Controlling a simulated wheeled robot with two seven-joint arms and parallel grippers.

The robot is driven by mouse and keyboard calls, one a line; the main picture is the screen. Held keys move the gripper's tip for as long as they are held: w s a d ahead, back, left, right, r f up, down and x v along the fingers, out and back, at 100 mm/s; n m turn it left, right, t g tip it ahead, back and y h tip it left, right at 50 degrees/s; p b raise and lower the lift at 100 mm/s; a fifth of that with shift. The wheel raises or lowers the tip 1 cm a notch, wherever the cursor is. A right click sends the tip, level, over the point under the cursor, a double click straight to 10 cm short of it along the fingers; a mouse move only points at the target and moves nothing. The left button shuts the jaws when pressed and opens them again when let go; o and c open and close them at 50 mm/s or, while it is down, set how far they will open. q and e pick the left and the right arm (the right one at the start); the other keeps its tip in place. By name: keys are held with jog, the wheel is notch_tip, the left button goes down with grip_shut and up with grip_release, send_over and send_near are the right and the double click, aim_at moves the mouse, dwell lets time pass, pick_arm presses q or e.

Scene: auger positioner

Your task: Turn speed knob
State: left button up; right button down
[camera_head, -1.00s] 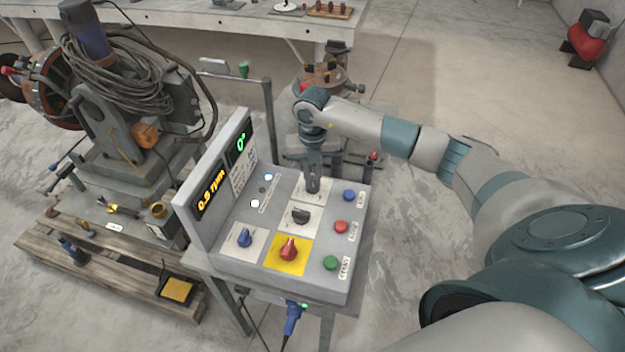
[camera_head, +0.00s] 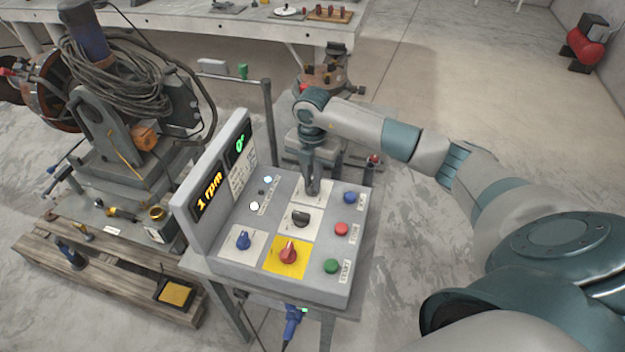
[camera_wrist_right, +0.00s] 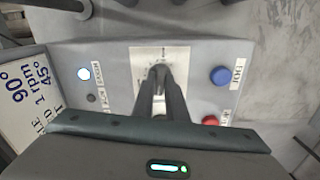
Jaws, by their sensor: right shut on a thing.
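The grey control box (camera_head: 232,268) stands on a small table in the middle of the head view. My right gripper (camera_head: 313,188) points down at the white dial plate at the box's far end and is shut on the speed knob, which the fingers mostly hide. In the right wrist view the fingers (camera_wrist_right: 160,92) close over the knob in front of the white dial plate (camera_wrist_right: 146,57). The orange speed display (camera_head: 208,194) reads 1 rpm, and the green display (camera_head: 240,144) beside it reads 0°. My left gripper is not in view.
Nearby on the box are a black knob (camera_head: 300,217), a blue knob (camera_head: 243,240) and a red knob (camera_head: 288,253) on a yellow plate. Blue (camera_head: 349,197), red (camera_head: 341,229) and green (camera_head: 331,266) buttons line the right side. A machine with coiled cable (camera_head: 120,80) stands left.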

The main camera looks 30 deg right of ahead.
aim_at(312, 183)
jog(key=shift+w+r, duration=0.1)
jog(key=c, duration=1.8)
grip_release()
jog(key=shift+o, duration=0.2)
jog(key=shift+r, duration=0.1)
jog(key=shift+r+b, duration=0.35)
jog(key=shift+r, duration=0.2)
notch_tip(312, 183, up, 16)
jog(key=b, duration=0.3)
jog(key=shift+b, duration=0.4)
